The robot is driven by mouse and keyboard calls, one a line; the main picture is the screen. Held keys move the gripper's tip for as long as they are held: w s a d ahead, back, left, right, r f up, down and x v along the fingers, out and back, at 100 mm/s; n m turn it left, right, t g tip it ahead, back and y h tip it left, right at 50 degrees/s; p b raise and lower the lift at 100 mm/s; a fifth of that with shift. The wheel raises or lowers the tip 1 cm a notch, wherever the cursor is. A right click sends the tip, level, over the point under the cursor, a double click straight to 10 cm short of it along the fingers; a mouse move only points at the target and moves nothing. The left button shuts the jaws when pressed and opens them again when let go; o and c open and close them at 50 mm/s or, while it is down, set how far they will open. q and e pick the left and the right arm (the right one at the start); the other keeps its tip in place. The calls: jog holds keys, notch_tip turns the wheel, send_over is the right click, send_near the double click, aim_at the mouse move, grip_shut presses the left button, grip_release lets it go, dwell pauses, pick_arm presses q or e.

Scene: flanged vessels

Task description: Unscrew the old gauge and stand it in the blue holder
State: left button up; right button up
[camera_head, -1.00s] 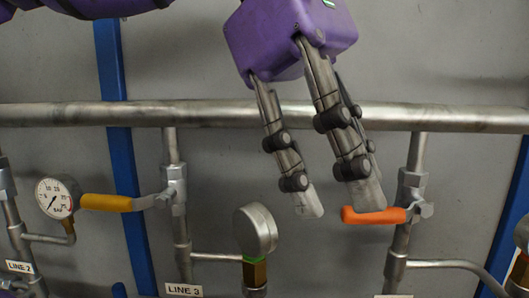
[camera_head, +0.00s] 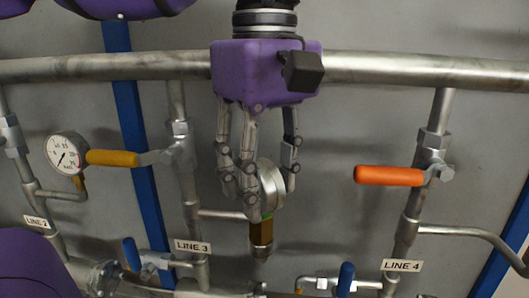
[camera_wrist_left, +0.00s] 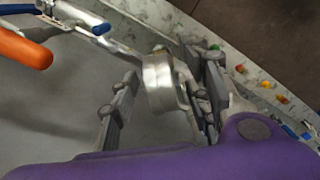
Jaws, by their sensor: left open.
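The gauge on line 3 is a round silver gauge (camera_head: 271,186), seen from its side and rear, so its dial is hidden. It sits upright on a brass fitting (camera_head: 261,232) with a green ring between them. My left gripper (camera_head: 264,196) points down with its fingers open on either side of the gauge. In the left wrist view the gauge's silver rim (camera_wrist_left: 158,82) lies between the spread fingers; whether any finger touches it I cannot tell. My right gripper is not in view. No blue holder can be made out.
A thick horizontal pipe (camera_head: 420,70) runs behind my left gripper. An orange-handled valve (camera_head: 390,176) is on line 4 to the right. A yellow-handled valve (camera_head: 112,158) and a white-faced gauge (camera_head: 66,153) are to the left. Blue-handled valves (camera_head: 132,254) are below.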

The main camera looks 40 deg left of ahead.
pick_arm(q)
jog(key=shift+s+f, duration=0.1)
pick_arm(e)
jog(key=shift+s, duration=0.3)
